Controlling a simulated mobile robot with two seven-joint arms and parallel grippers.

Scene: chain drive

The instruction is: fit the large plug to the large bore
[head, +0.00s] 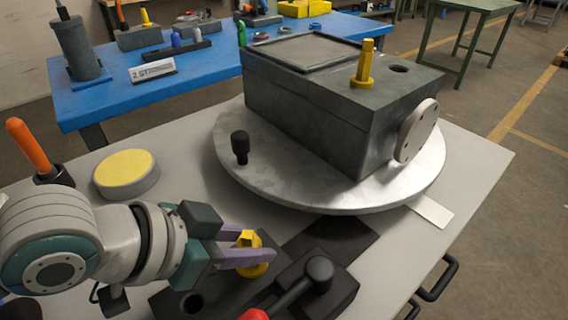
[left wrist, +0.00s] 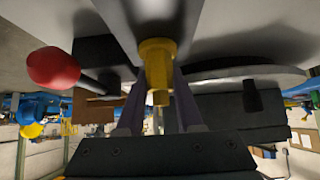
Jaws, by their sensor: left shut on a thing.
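My left gripper (head: 248,247), with purple fingers, is shut on a yellow plug (head: 257,268) over a dark block (head: 165,304) at the front of the table. I cannot tell whether this plug is seated in the block or lifted clear. It also shows between the fingers in the left wrist view (left wrist: 158,65). Another yellow plug (head: 363,66) stands upright on top of the grey housing (head: 310,105). Beside it is an open dark bore (head: 399,68). The frames do not label which plug is the large one. My right gripper is not in view.
The housing sits on a round metal turntable (head: 235,170) with a black knob (head: 240,146). A black lever (head: 300,285) with a red end (head: 253,315) is close to my gripper. A yellow-topped disc (head: 126,170) and an orange-handled tool (head: 30,145) stand at left.

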